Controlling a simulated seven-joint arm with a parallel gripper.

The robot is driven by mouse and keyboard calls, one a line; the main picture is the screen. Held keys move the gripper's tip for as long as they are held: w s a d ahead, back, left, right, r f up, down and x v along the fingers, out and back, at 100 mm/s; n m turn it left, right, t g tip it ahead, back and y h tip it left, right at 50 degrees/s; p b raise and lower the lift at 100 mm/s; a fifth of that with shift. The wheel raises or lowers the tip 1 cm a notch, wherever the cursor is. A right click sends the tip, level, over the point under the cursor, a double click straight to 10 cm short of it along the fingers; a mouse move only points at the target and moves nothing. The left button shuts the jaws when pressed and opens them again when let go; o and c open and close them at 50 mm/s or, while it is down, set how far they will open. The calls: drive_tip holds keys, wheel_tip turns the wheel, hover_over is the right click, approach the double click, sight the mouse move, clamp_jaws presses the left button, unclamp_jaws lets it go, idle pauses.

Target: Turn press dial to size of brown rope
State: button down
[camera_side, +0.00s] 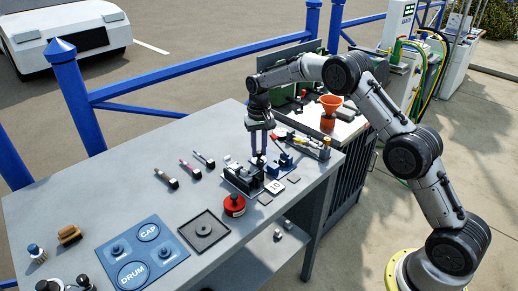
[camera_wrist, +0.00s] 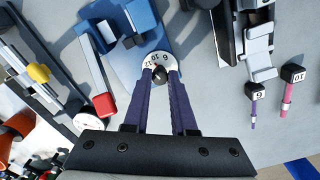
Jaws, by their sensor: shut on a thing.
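The press (camera_wrist: 140,35) is blue, with a red-tipped lever (camera_wrist: 103,104) beside it in the wrist view; it also shows in the side view (camera_side: 284,164). Its dial (camera_wrist: 154,58) is a white disc with 6, 10 and 12 readable on its rim. My gripper (camera_wrist: 159,76) has its purple fingers shut on the dial's dark knob, which hides part of the disc. In the side view my gripper (camera_side: 259,156) points down at the press. Three short rope pieces lie on the bench; the leftmost (camera_side: 165,177) looks brownish, its tag unreadable.
A black-and-white clamp device (camera_side: 242,179) stands close beside my gripper. Tagged purple (camera_wrist: 254,106) and pink (camera_wrist: 287,97) ropes lie right in the wrist view. A red can (camera_side: 234,205), black tray (camera_side: 204,232) and blue mat (camera_side: 140,252) occupy the bench front.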

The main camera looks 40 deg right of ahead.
sight(259, 152)
drive_tip(key=n, duration=0.5)
drive_tip(key=shift+r, duration=0.1)
drive_tip(key=shift+n, duration=0.3)
idle(0.4)
drive_tip(key=c, duration=0.7)
unclamp_jaws()
wheel_tip(259, 152, up, 14)
drive_tip(key=shift+f, duration=0.15)
